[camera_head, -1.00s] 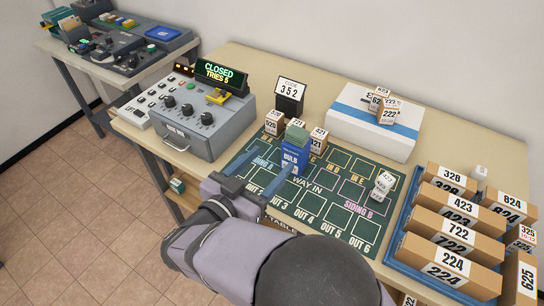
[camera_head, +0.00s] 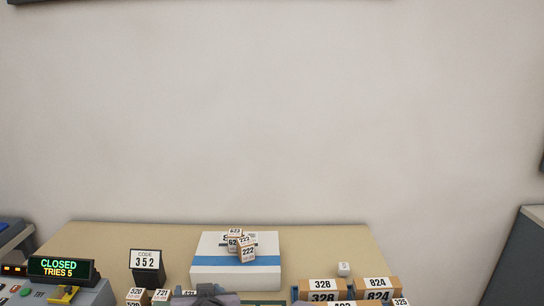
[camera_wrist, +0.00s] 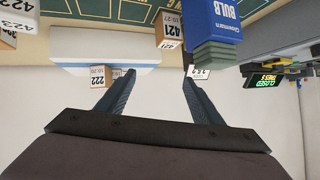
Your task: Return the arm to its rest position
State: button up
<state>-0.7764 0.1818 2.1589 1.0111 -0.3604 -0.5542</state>
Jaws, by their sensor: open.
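My gripper (camera_wrist: 160,88) is open in the wrist view, with nothing between its two fingers. That view looks upside down. A blue and green BULB box (camera_wrist: 215,28) stands beyond the fingers at the upper right, apart from them. In the head view only a small grey part of my gripper or wrist shows at the bottom edge; its fingers are not clear there. The BULB box and most of the mat are out of the head view. Most of my arm is out of view too.
The white and blue carton (camera_head: 235,274) bears small numbered boxes (camera_head: 240,245). The code sign 352 (camera_head: 147,262) and the panel display (camera_head: 62,267), reading CLOSED, TRIES 5, stand left. Larger numbered parcels (camera_head: 376,284) are at right. The wall (camera_head: 270,110) above is bare.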

jog(key=s+d+f+g+h+p, duration=0.1)
jog(key=s+d+f+g, duration=0.1)
jog(key=s+d, duration=0.5)
jog(key=s+d+f+m+g+h+p, duration=0.1)
jog(key=s+d+g, duration=0.4)
jog(key=d, duration=0.9)
jog(key=s+d+f+m+g+h+p, duration=0.1)
jog(key=s+d+f+g+h+p, duration=0.1)
jog(key=s+d+f, duration=0.3)
jog(key=s+d+g, duration=0.1)
jog(key=s+d, duration=0.3)
jog(key=d, duration=0.2)
jog(key=shift+f+g+h, duration=0.15)
jog(key=shift+g+h, duration=0.25)
jog(key=shift+s, duration=0.1)
